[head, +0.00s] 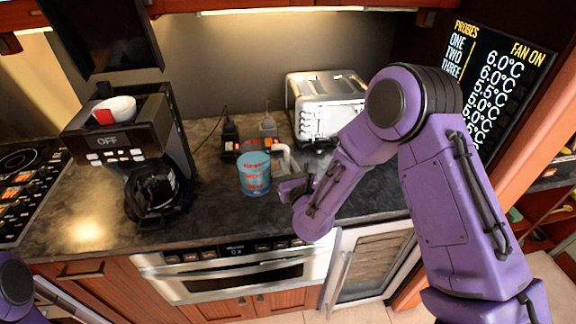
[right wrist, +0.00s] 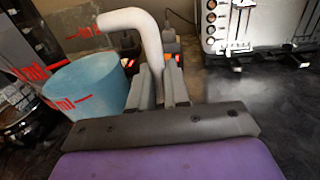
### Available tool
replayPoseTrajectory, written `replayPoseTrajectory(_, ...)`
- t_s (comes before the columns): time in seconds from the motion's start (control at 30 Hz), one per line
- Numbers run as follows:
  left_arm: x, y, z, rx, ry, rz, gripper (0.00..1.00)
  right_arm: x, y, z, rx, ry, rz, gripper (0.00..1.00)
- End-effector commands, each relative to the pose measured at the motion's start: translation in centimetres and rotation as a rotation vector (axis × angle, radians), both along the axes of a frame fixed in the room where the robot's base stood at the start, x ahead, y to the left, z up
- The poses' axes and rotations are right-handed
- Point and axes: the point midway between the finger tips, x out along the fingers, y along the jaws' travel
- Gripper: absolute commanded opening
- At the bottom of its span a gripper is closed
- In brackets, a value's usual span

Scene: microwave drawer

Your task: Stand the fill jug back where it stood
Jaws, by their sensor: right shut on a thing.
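The fill jug (head: 255,174) is light blue with red markings and a pale bent handle (head: 283,155). It is upright over the dark counter, left of my right gripper (head: 296,186). I cannot tell whether its base touches the counter. In the right wrist view the jug (right wrist: 92,88) is on the left, and its white handle comes down between the fingers of my right gripper (right wrist: 160,82). The right gripper is shut on the handle. Only a piece of my left arm shows at the lower left in the head view; its gripper is out of view.
A coffee maker (head: 135,145) with a dark glass pot (head: 155,188) stands left of the jug. A silver toaster (head: 318,105) stands behind it to the right. Small devices with red lights and cords (head: 231,136) are behind the jug. Bare counter (head: 212,205) lies between pot and jug.

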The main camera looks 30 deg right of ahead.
Motion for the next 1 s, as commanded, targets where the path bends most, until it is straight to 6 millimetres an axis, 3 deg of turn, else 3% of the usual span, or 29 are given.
replayPoseTrajectory(0.03, 0.0, 0.0, -1.1, 0.000, 0.000, 0.000, 1.00, 0.1, 0.0, -1.1, 0.003, -0.005, -0.002, 0.00)
replayPoseTrajectory(0.4, 0.0, 0.0, -4.6, 0.000, 0.000, 0.000, 1.00, 0.1, 0.0, -4.7, 0.004, -0.005, -0.002, 0.00)
replayPoseTrajectory(0.9, 0.0, 0.0, -5.2, 0.000, 0.000, 0.000, 1.00, 0.1, 0.0, -5.3, 0.003, -0.006, -0.001, 0.00)
replayPoseTrajectory(0.93, 0.0, 0.0, -5.2, 0.000, 0.000, 0.000, 1.00, 0.1, 0.0, -5.3, 0.002, -0.005, -0.001, 0.26)
replayPoseTrajectory(1.0, 0.0, 0.0, -5.2, 0.000, 0.000, 0.000, 1.00, 0.1, 0.0, -5.3, 0.002, -0.004, -0.001, 0.46)
